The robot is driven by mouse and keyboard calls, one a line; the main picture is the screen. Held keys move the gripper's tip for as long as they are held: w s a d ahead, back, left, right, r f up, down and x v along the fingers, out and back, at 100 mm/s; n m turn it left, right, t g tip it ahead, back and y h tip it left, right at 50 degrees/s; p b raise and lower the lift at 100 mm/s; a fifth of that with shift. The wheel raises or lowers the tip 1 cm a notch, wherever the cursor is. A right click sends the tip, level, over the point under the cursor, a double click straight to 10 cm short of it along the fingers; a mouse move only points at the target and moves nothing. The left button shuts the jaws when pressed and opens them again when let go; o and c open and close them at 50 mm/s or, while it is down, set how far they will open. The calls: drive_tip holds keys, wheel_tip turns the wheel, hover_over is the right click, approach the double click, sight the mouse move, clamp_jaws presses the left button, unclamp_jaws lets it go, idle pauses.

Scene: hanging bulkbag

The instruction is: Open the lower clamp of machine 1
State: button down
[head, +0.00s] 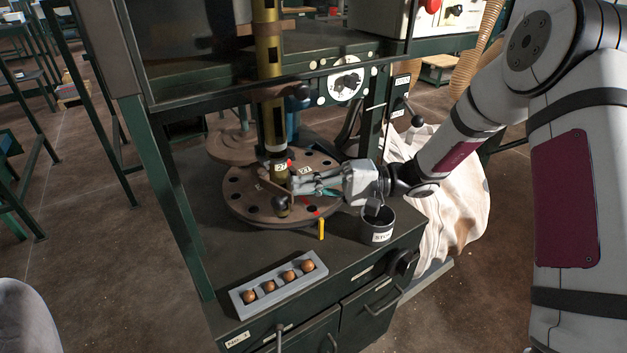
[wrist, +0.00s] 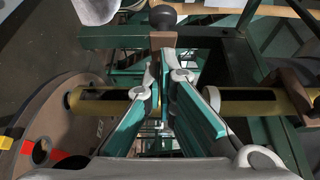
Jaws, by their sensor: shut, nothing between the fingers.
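Machine 1 has a vertical brass tube (head: 271,60) over a round brown plate with holes (head: 240,205). The lower clamp's dark ball knob (head: 280,203) is low at the tube, over the plate. My gripper (head: 295,184) is beside the tube at this height, its fingers pointing left. In the wrist view, the brass tube (wrist: 102,95) runs sideways behind my gripper (wrist: 161,70). The fingers are shut and empty. A brown lever (wrist: 163,42) with a dark ball knob (wrist: 162,17) is just beyond the fingertips. Whether they touch it I cannot tell.
An upper dark knob (head: 301,92) is higher on the tube. A grey tray (head: 245,312) with several brown balls lies on the cabinet front. A dark cup (head: 377,235) stands below my wrist. A yellow post (head: 321,229) is near the plate. A green frame post (head: 172,190) stands left.

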sight(279, 210)
drive_tip(key=shift+s+a+m+t+p, duration=0.1)
drive_tip(key=shift+s+m+t+p, duration=0.35)
drive_tip(key=shift+m+t+p, duration=0.35)
drive_tip(key=t+p, duration=0.1)
drive_tip(key=s+m+t+p, duration=0.1)
drive_tip(key=t, duration=0.1)
drive_tip(key=shift+s+a+r+m, duration=0.15)
drive_tip(key=shift+s+a+m, duration=0.1)
drive_tip(key=shift+a+m, duration=0.05)
drive_tip(key=t, duration=0.1)
drive_tip(key=s+m+t+p, duration=0.1)
drive_tip(key=shift+a+t, duration=0.3)
drive_tip(key=shift+a, duration=0.05)
drive_tip(key=shift+s+a+p, duration=0.55)
drive_tip(key=shift+a+p, duration=0.15)
drive_tip(key=shift+p, duration=0.05)
drive_tip(key=shift+s+a+p, duration=0.5)
drive_tip(key=shift+a+p, duration=0.2)
drive_tip(key=shift+p, duration=0.05)
drive_tip(key=shift+a, duration=0.1)
